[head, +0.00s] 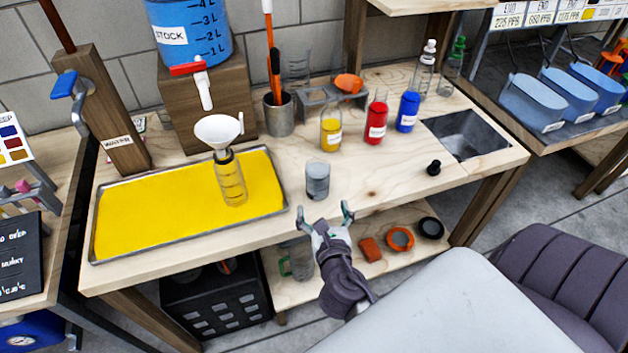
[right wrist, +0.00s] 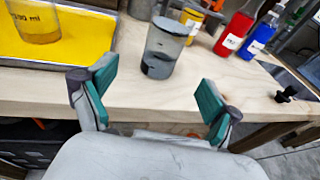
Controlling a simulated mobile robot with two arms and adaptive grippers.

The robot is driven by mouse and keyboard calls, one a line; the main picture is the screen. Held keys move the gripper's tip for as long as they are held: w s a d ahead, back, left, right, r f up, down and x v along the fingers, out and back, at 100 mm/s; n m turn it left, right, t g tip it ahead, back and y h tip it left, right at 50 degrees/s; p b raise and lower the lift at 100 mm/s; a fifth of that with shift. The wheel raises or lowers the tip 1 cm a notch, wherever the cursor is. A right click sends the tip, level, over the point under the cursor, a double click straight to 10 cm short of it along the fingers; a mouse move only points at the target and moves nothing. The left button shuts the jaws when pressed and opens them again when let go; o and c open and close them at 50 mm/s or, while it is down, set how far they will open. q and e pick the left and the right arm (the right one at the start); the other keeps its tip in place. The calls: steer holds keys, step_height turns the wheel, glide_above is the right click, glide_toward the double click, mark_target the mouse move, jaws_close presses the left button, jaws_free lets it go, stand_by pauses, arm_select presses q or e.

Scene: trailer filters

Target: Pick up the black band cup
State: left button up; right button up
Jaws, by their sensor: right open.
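The black band cup is a small clear cup (head: 317,181) with grey, dark contents or a dark lower band; I cannot tell which. It stands upright on the wooden bench, right of the yellow tray. In the right wrist view the cup (right wrist: 163,50) stands beyond the fingers, between them and a little above the gap. My right gripper (head: 325,213) is open and empty at the bench's front edge, just in front of the cup and apart from it. Its teal finger pads (right wrist: 155,88) are spread wide. My left gripper is not in view.
A yellow-lined tray (head: 140,205) holds a clear cylinder with a white funnel (head: 219,131). Yellow (head: 331,130), red (head: 376,120) and blue (head: 408,112) bottles stand behind the cup. A black stopper (head: 434,168) lies right. The bench between cup and stopper is clear.

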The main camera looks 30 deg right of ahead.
mark_target(317, 190)
steer(key=x, duration=0.5)
steer(key=shift+w+f, duration=0.1)
steer(key=shift+f, duration=0.05)
steer(key=shift+d+p+x, duration=0.2)
steer(key=shift+p+x, duration=0.1)
steer(key=shift+x, duration=2.45)
steer(key=c, duration=1.4)
